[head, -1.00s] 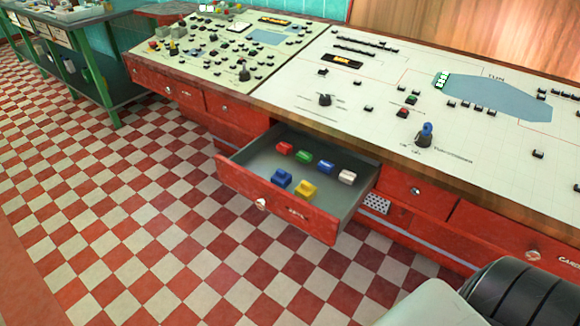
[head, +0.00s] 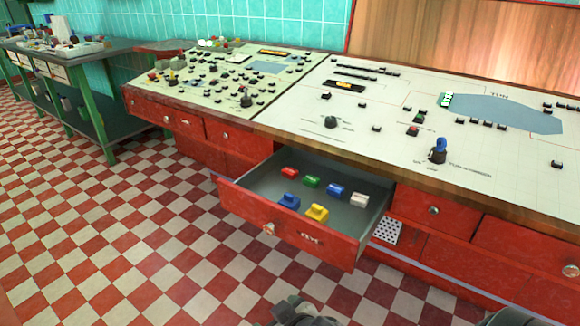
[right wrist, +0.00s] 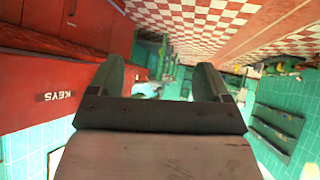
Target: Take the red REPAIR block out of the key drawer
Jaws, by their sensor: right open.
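The red block (head: 290,172) lies at the back left of the open key drawer (head: 377,215). Its lettering is too small to read. In the same drawer are a green block (head: 312,181), a blue block (head: 336,190), a white block (head: 360,200), a larger blue block (head: 289,201) and a yellow block (head: 317,212). My right gripper (right wrist: 160,82) is open with nothing between its fingers in the right wrist view. A red front marked KEYS (right wrist: 57,97) is to the left of it there. My left gripper is not in view.
The control desk (head: 290,108) with knobs and switches stands above the drawer. Shut red drawers flank it, one at the right (head: 434,210). A green-legged bench (head: 100,120) stands at the far left. The checkered floor (head: 150,235) before the drawer is clear.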

